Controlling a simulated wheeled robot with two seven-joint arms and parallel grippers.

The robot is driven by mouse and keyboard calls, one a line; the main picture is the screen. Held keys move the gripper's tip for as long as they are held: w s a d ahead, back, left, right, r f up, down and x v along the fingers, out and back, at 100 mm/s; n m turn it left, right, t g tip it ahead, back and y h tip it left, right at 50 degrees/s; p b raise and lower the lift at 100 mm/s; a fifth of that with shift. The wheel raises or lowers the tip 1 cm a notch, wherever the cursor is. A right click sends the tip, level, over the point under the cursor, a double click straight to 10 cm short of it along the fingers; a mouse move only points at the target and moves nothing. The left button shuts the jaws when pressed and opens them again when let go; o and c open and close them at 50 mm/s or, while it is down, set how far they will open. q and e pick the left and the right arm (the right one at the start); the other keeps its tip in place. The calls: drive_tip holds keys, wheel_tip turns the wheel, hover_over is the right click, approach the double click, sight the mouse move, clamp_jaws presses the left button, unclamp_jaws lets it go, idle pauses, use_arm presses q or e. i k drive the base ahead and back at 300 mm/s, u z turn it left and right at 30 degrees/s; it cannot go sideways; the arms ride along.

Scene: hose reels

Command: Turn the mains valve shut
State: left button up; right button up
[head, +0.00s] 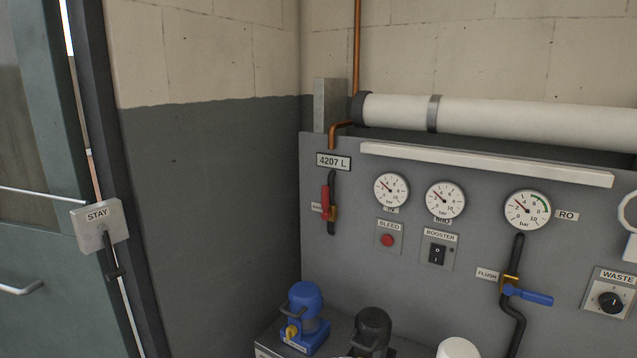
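The valve with a red lever (325,201) sits on a short black vertical pipe at the left of the grey panel, below the "4207 L" plate (333,161). Its lever stands upright, in line with the pipe. Its brass body (333,213) shows just right of the lever. Neither of my grippers is in view.
The grey panel (400,270) also carries several gauges, a red bleed button (387,240), a booster switch (437,253), a blue-levered flush valve (528,296) and a waste knob (611,302). A blue pump (306,318) stands below. A door (40,260) is left.

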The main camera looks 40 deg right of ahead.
sight(325, 215)
drive_tip(key=z, duration=0.75)
drive_tip(key=i, duration=1)
drive_tip(key=z, duration=0.8)
